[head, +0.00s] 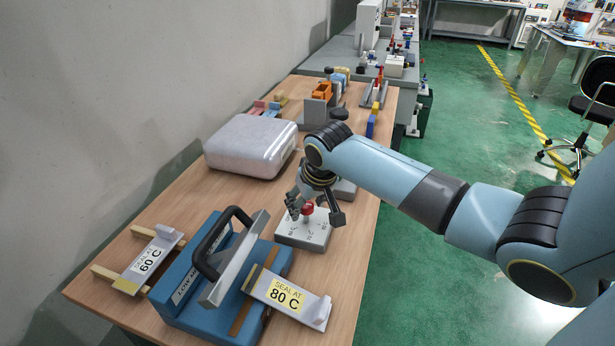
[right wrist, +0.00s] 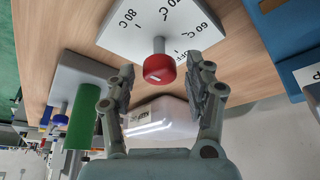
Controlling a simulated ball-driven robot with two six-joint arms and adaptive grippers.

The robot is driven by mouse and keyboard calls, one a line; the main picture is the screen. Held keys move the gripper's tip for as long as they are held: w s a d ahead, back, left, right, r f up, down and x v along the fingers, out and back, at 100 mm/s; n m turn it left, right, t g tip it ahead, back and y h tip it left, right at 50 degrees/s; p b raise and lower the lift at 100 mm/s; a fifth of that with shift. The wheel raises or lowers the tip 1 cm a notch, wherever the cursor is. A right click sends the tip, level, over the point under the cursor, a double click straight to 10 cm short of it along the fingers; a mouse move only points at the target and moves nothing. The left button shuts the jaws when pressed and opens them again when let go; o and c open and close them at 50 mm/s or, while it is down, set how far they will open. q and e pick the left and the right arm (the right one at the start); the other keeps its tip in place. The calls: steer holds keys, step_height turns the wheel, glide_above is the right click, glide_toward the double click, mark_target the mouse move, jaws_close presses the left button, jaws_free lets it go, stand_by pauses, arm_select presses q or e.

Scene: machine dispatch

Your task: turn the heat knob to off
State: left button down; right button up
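The red heat knob (head: 308,208) stands on a short stem on a light grey control box (head: 290,232) on the wooden table. In the right wrist view the red knob (right wrist: 159,68) is between the two fingertips, with a gap on each side. The box face (right wrist: 130,42) shows "80 C", "60 C" and other marks partly hidden or cut off. I cannot tell which mark the knob points to. My right gripper (head: 315,209) is open at the knob; it also shows in the right wrist view (right wrist: 166,76). My left gripper is not in view.
A blue sealing machine (head: 196,318) with a black handle stands in front of the box. Signs reading "60 C" (head: 150,259) and "80 C" (head: 287,298) flank it. A pale rounded case (head: 252,146) lies behind, left of the gripper. The green floor is to the right.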

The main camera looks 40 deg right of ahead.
steer(key=v, duration=1.2)
stand_by(0.4)
